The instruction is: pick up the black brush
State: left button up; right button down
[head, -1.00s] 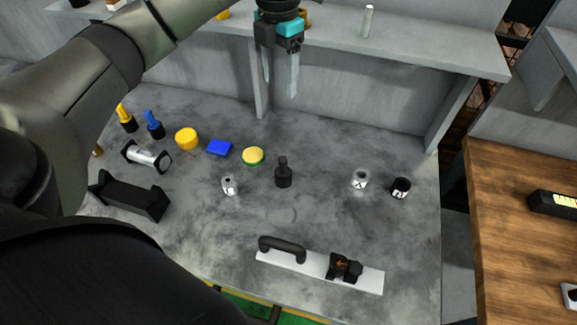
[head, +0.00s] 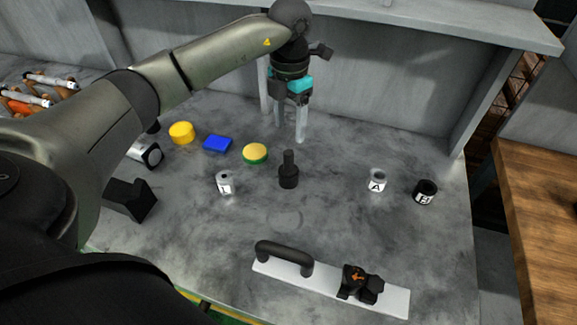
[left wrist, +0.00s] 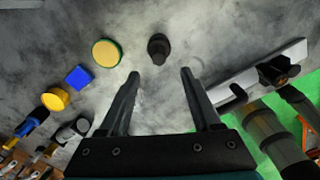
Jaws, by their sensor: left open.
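The black brush (head: 288,170) stands upright on the grey table, handle up, near the middle of the head view. It also shows in the left wrist view (left wrist: 159,47), just beyond and between the fingertips. My left gripper (head: 289,138) points down above the table, behind the brush in the head view. Its two fingers are apart with nothing between them, as the left wrist view (left wrist: 159,74) also shows. The gripper is clear of the brush. My right gripper is not in view.
A yellow-green round pad (head: 255,153), a blue block (head: 217,143) and a white cylinder marked 1 (head: 225,183) are left of the brush. Cylinders A (head: 377,181) and B (head: 425,192) stand right. A white plate with a black handle (head: 330,286) lies in front. A shelf (head: 450,24) is behind.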

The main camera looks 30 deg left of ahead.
aim_at(288, 152)
pick_arm(q)
notch_tip(288, 152, down, 10)
jog(key=shift+a+r+b, duration=0.15)
jog(key=shift+r+b, duration=0.1)
jog(key=shift+b, duration=0.2)
grip_shut()
dwell(0.5)
